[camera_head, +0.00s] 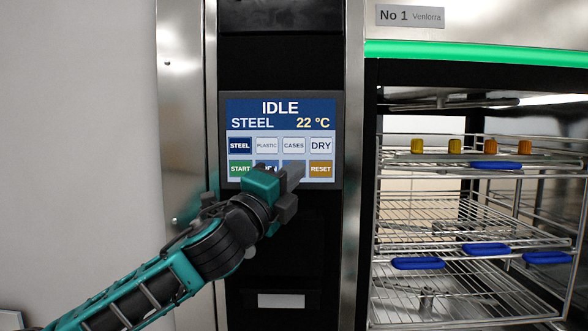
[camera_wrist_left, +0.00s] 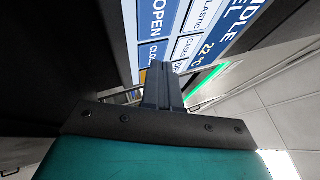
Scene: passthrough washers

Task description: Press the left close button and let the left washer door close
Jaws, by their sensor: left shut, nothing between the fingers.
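The control panel screen (camera_head: 280,110) reads IDLE, STEEL, 22 °C, with two rows of buttons below. My left gripper (camera_head: 296,175) is shut and empty, its fingertips in front of the lower button row. It covers most of the two buttons between START and RESET. In the left wrist view my shut fingers (camera_wrist_left: 162,85) point at the screen beside a blue button lettered CLO (camera_wrist_left: 150,53), partly hidden, next to the OPEN button (camera_wrist_left: 157,18). I cannot tell whether the fingertips touch the screen. The washer chamber (camera_head: 480,210) right of the panel stands open. My right gripper is not in view.
A plate reading No 1 Venlorra (camera_head: 410,16) sits above a lit green strip (camera_head: 480,52). Wire racks (camera_head: 430,208) in the chamber hold yellow and orange pieces (camera_head: 455,146) and blue-handled parts (camera_head: 418,263). A steel post (camera_head: 354,200) separates panel and chamber.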

